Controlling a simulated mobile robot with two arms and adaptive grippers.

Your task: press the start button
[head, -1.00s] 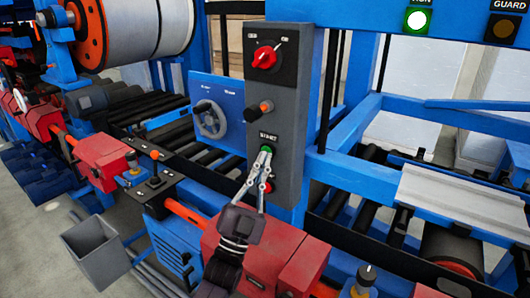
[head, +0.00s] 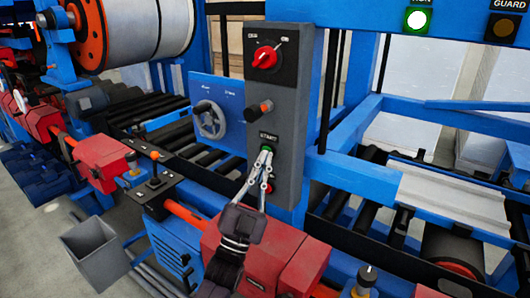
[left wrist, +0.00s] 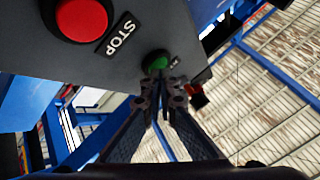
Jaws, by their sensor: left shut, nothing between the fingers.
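The green start button (head: 268,149) sits on the front of a grey control post, just under a START label. My left gripper (head: 266,154) is shut and empty, its fingertips at the button's lower edge in the head view. In the left wrist view the green button (left wrist: 157,61) shows just beyond the closed fingertips (left wrist: 162,82), partly covered by them. I cannot tell whether they touch it. The red stop button (head: 267,187) is lower on the post, partly behind the fingers; it shows large in the left wrist view (left wrist: 82,18). My right gripper is not in view.
The grey post (head: 290,110) also carries a red rotary switch (head: 265,57) and an orange-tipped knob (head: 266,106). A blue panel with a handwheel (head: 209,120) stands left of it. Blue rails and rollers lie behind. A grey bin (head: 97,252) stands on the floor at lower left.

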